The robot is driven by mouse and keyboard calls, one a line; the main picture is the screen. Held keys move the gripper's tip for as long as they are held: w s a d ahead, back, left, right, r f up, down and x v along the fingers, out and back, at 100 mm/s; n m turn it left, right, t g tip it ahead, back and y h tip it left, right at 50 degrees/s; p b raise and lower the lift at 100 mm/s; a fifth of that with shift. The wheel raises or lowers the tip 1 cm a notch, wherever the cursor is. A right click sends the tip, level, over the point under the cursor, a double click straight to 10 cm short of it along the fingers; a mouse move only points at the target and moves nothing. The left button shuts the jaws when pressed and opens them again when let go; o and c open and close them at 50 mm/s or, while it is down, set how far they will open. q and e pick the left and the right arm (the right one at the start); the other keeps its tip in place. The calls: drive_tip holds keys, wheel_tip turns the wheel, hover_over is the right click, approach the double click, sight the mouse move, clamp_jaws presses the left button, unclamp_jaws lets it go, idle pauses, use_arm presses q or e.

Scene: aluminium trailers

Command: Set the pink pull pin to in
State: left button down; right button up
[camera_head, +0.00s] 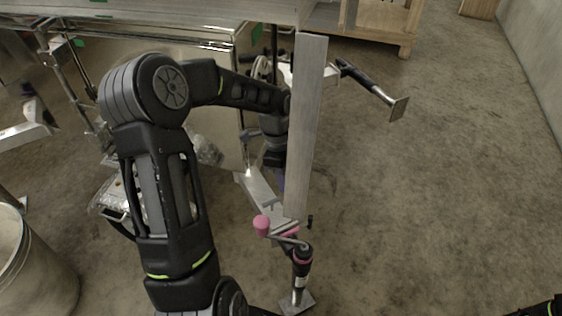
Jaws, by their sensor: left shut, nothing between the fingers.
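The pink pull pin is hard to single out: a pink knob (262,225) and other pink parts (302,256) sit on the jack (300,272) at the lower end of the upright aluminium beam (305,130). I cannot tell whether the pin is in or out. My left arm reaches over from the left, and my left gripper (274,158) points down on the left of the beam, above and apart from the pink knob. It is shut and empty, and the beam hides part of the wrist.
A shiny trailer panel (215,135) stands behind my left arm. A grey bin (35,265) is at the lower left.

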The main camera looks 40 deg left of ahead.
use_arm(q)
wheel_tip(320, 180, up, 6)
drive_tip(key=a, duration=0.1)
drive_tip(key=shift+w+r, duration=0.15)
drive_tip(key=shift+w, duration=0.1)
idle(0.4)
